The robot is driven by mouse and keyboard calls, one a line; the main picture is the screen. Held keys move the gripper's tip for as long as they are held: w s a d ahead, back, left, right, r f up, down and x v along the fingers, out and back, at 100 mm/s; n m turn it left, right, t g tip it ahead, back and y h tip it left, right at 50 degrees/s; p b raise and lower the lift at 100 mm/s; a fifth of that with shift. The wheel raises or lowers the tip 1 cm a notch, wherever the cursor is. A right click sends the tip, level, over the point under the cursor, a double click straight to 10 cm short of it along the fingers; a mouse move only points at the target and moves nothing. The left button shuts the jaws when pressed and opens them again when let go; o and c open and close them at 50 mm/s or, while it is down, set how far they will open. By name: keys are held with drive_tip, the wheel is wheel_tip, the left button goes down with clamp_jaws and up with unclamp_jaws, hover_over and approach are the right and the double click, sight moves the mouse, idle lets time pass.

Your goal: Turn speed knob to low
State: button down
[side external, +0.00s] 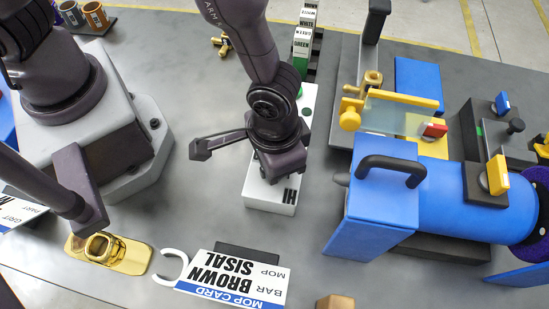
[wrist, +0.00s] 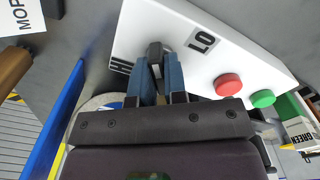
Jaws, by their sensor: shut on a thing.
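The white control box (side external: 268,195) stands on the grey table under my gripper (side external: 285,165). In the wrist view the box (wrist: 190,35) carries an LO label (wrist: 203,40) and a partly covered HI label (wrist: 120,66). The dark speed knob (wrist: 154,50) stands between these labels. My gripper (wrist: 158,68) is shut on the knob, with a blue-grey finger on either side of it. The gripper hides the knob in the side view. I cannot tell exactly which way the knob's pointer faces.
A red button (wrist: 228,84) and a green button (wrist: 263,98) sit on the same box beside the knob. A blue machine (side external: 440,200) stands to the right. A mop card (side external: 235,280) and a brass part (side external: 130,256) lie in front.

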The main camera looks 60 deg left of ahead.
drive_tip(key=m, duration=0.7)
idle(0.7)
drive_tip(key=c, duration=1.2)
unclamp_jaws()
drive_tip(key=shift+o, duration=0.2)
wheel_tip(320, 180, up, 13)
drive_tip(key=s+a+r+n+t, duration=0.1)
drive_tip(key=a+r+n+t, duration=0.1)
drive_tip(key=a+r, duration=0.3)
drive_tip(key=s+a+r+n+t, duration=0.1)
drive_tip(key=a+r+n, duration=0.3)
drive_tip(key=a, duration=0.7)
drive_tip(key=s+a+r+n+t, duration=0.1)
drive_tip(key=a+r+n+t, duration=0.1)
drive_tip(key=a+r, duration=0.4)
drive_tip(key=shift+a+r+n+t, duration=0.3)
drive_tip(key=shift+a+n, duration=0.1)
drive_tip(key=shift+a, duration=0.7)
